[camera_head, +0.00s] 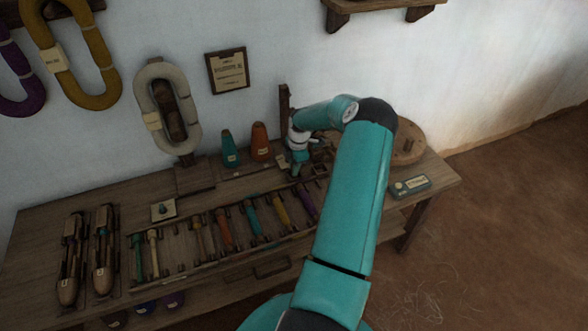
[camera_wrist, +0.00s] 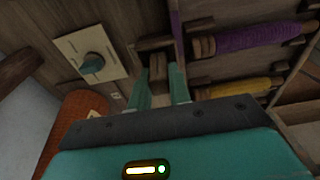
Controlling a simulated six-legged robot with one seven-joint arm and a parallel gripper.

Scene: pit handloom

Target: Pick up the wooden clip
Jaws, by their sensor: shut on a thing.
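The wooden clip (camera_wrist: 157,68) is a small brown block in the wrist view, between the two teal fingers of my gripper (camera_wrist: 160,82). My gripper is shut on it. Part of the clip is hidden between the fingers, and I cannot tell whether it is clear of the bench. In the head view my gripper (camera_head: 296,170) points down at the back right of the bench, and the clip is too small to make out there.
The bench (camera_head: 330,222) holds a rack with several coloured bobbins. A purple bobbin (camera_wrist: 245,40) and a yellow bobbin (camera_wrist: 225,88) lie right of my gripper. A pale card with a teal knob (camera_wrist: 92,62) lies left. An orange cone (camera_head: 260,142) stands nearby.

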